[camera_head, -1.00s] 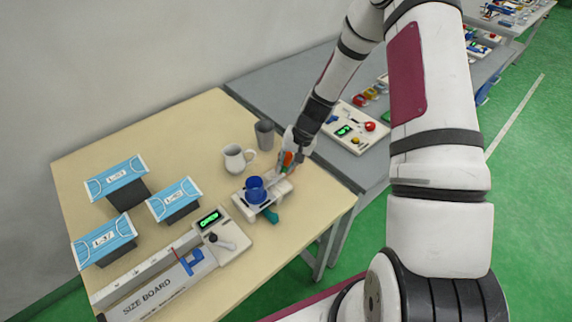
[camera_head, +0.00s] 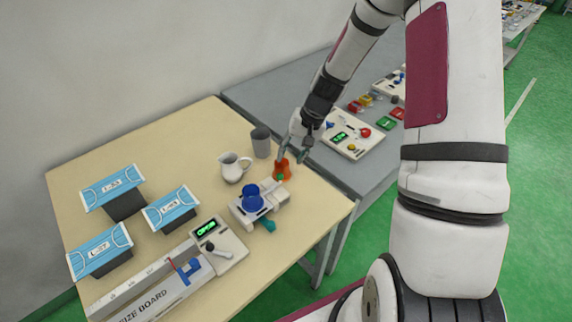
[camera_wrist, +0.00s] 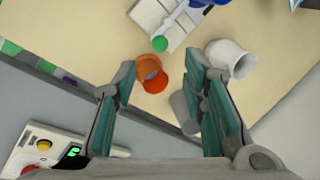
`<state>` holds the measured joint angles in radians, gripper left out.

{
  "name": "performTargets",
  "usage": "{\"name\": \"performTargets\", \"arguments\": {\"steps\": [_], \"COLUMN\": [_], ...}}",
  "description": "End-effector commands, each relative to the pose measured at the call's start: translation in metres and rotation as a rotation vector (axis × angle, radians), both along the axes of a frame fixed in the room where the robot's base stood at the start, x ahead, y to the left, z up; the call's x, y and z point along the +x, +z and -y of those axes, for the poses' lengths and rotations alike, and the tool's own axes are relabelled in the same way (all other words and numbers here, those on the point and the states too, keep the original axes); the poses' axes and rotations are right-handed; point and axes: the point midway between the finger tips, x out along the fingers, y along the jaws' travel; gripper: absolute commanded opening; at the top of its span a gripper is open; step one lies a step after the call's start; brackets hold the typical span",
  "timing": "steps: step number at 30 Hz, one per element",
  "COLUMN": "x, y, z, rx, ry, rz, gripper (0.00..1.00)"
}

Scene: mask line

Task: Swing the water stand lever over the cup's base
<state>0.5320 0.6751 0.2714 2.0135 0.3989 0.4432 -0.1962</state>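The water stand (camera_head: 241,212) is a white block with a blue rounded part on top and a teal piece at its front. A pale lever with a green knob (camera_wrist: 159,43) reaches from it toward an orange cup-like piece (camera_head: 282,172). This orange piece also shows in the wrist view (camera_wrist: 153,84), with a grey spot in its opening. My gripper (camera_head: 292,160) is open above and behind the orange piece. In the wrist view its teal fingers (camera_wrist: 160,68) are spread, with the orange piece showing between them. I cannot tell whether they touch it.
A white jug (camera_head: 231,168) and a grey cup (camera_head: 261,142) stand left of my gripper. Blue masks on dark blocks (camera_head: 113,188) and a size board (camera_head: 150,293) fill the left side. A control panel (camera_head: 349,139) lies on the grey table to the right.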

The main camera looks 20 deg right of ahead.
Motion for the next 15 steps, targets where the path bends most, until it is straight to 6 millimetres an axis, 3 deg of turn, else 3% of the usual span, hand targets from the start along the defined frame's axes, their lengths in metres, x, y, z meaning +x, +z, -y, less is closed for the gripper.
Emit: {"name": "performTargets", "arguments": {"steps": [6, 15], "x": [-0.004, -0.006], "y": [0.026, 0.031], "z": [0.009, 0.010], "rx": [0.000, 0.001], "ry": [-0.001, 0.000], "rz": [0.001, -0.002], "gripper": [0.39, 0.39]}}
